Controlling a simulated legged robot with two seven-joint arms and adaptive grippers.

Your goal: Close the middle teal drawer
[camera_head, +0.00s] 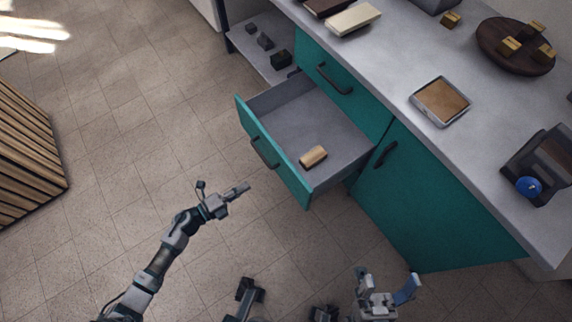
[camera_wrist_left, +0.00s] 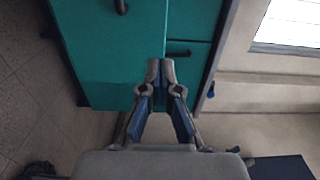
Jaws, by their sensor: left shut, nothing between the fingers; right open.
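The teal drawer (camera_head: 273,154) is pulled out from the counter in the head view, with a dark handle (camera_head: 264,153) on its front. A tan cylinder-like block (camera_head: 313,157) lies inside it near the front. My left gripper (camera_head: 243,189) is shut and empty, in front of the drawer and apart from it. In the left wrist view my left gripper's fingertips (camera_wrist_left: 160,66) are together before teal panels (camera_wrist_left: 110,50). My right gripper (camera_head: 388,290) is open and empty at the bottom, below the teal cabinet door.
A closed teal drawer (camera_head: 322,72) is above the open one, and a teal door (camera_head: 415,200) is to its right. The grey counter (camera_head: 400,60) holds a square tray (camera_head: 440,101) and a round board (camera_head: 515,46). A slatted wooden box (camera_head: 25,140) stands at left. The tiled floor between is clear.

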